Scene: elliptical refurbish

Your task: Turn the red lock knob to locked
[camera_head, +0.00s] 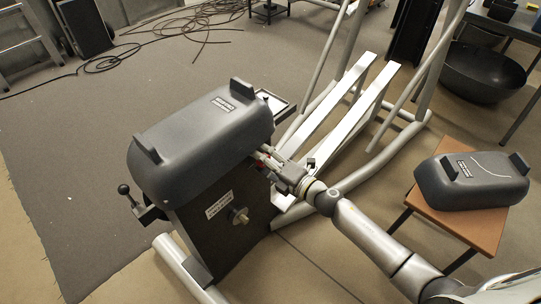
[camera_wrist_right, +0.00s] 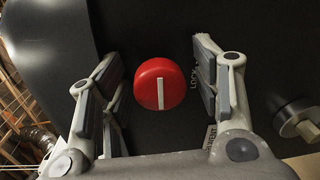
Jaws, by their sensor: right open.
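The red lock knob (camera_wrist_right: 158,97) is a round red disc with a white bar across its face. It sits on the dark side panel of the elliptical's housing. My right gripper (camera_head: 267,162) is open at the panel. Its fingers stand on either side of the knob, with gaps visible on both sides. In the head view the knob is mostly hidden by the gripper. My left gripper is not in view.
The elliptical's grey cover (camera_head: 200,130) sits above the panel. A metal shaft (camera_wrist_right: 300,118) sticks out right of the knob. Another grey cover (camera_head: 472,186) lies on a small wooden table (camera_head: 452,222) at the right. Pale rails (camera_head: 345,110) stand behind my right arm.

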